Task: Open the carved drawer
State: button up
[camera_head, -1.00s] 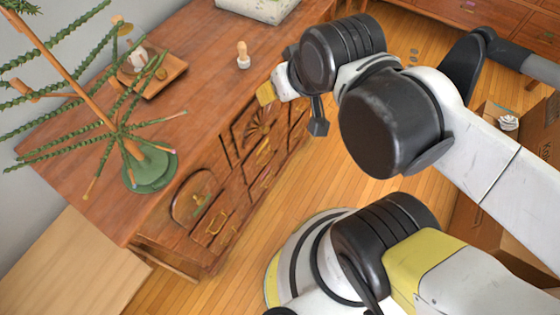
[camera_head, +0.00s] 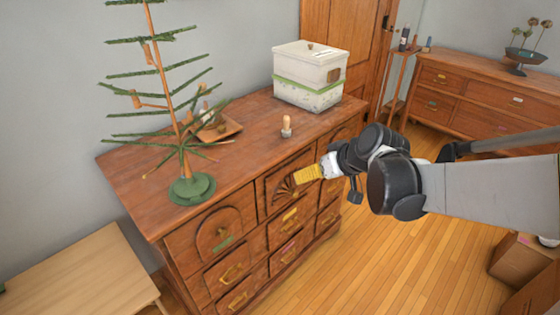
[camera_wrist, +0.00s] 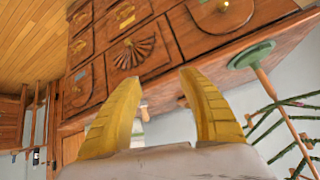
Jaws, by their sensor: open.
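The carved drawer (camera_head: 283,187) has a fan-shaped relief and sits in the top row of the wooden dresser (camera_head: 150,160). Its front looks flush with the dresser. In the wrist view the fan-carved drawer (camera_wrist: 140,52) appears tilted, just beyond the fingertips. My gripper (camera_head: 308,174) has yellow fingers and is in front of the carved drawer, near its upper right part. In the wrist view my gripper (camera_wrist: 158,80) is open, with nothing between the fingers. Whether a fingertip touches the drawer I cannot tell.
A small wooden peg (camera_head: 287,127), a white lidded box (camera_head: 308,75) and a green-based tree (camera_head: 190,188) stand on the dresser top. An arched drawer (camera_head: 221,232) is left of the carved one. The floor (camera_head: 400,260) in front is clear.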

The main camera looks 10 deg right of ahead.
aim_at(297, 195)
jog(key=w+d+f+n+t+y+b, duration=0.1)
jog(key=w+d+f, duration=0.1)
jog(key=w+f, duration=0.5)
jog(key=w+d+f+n+t+y+b, duration=0.1)
jog(key=w+d+f+n+y+b, duration=0.15)
jog(key=f, duration=0.75)
jog(key=w+d+f+n+t+y+b, duration=0.1)
jog(key=w+d+f, duration=0.1)
jog(key=w+f, duration=0.5)
jog(key=shift+m, duration=0.25)
jog(key=w+a+f+b, duration=0.1)
jog(key=w+a+f, duration=0.1)
jog(key=w+a+f+b, duration=0.2)
jog(key=f, duration=0.1)
jog(key=shift+w+a+f, duration=0.3)
jog(key=shift+a, duration=0.1)
jog(key=shift+w+a+f, duration=0.1)
jog(key=shift+w+a, duration=0.25)
jog(key=shift+w, duration=0.15)
grip_shut()
